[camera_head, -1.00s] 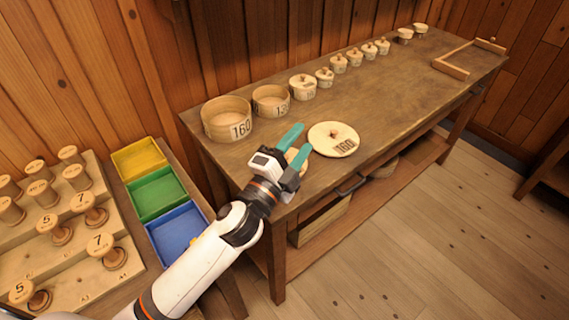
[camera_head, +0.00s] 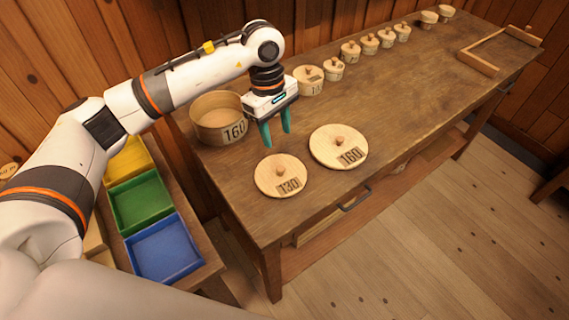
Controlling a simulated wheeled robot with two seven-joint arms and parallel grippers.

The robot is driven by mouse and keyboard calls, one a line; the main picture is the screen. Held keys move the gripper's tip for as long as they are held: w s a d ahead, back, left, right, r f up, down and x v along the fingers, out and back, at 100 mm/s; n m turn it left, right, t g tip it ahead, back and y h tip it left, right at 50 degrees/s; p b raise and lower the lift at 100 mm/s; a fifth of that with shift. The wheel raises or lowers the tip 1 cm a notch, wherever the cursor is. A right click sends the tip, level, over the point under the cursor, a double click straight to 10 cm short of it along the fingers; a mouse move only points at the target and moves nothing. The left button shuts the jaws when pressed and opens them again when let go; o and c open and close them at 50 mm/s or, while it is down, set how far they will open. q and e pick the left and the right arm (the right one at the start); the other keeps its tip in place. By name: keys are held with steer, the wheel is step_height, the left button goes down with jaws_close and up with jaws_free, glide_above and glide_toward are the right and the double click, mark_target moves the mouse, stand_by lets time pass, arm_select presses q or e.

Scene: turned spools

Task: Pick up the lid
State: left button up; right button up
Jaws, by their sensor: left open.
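Two round wooden lids with small knobs lie flat on the workbench (camera_head: 400,110): one marked 130 (camera_head: 265,181) and a larger one marked 160 (camera_head: 325,150). My left gripper (camera_head: 277,139) points down with its teal fingers apart and empty. In the picture it is just above the 130 lid and up-left of the 160 lid, touching neither. Its height above the bench is hard to tell. My right gripper is not in view.
An open round box marked 160 (camera_head: 216,122) stands left of the gripper. A row of smaller lidded boxes (camera_head: 350,51) runs along the bench's back. A wooden frame (camera_head: 478,62) lies at far right. Yellow, green and blue trays (camera_head: 166,250) stand lower left.

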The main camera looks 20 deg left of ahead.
arm_select(q)
steer(key=p, duration=0.2)
glide_above(280, 168)
steer(key=f, duration=0.5)
steer(key=shift+a+f, duration=0.3)
steer(key=shift+f, duration=0.1)
steer(key=shift+w+f+p, duration=0.1)
steer(key=shift+f+p, duration=0.25)
steer(key=shift+f, duration=0.2)
steer(key=f, duration=0.1)
steer(key=f+p, duration=0.1)
steer(key=f, duration=0.1)
steer(key=shift+d+f+p, duration=0.25)
steer(key=shift+f+p, duration=0.1)
steer(key=shift+f, duration=0.45)
jaws_close()
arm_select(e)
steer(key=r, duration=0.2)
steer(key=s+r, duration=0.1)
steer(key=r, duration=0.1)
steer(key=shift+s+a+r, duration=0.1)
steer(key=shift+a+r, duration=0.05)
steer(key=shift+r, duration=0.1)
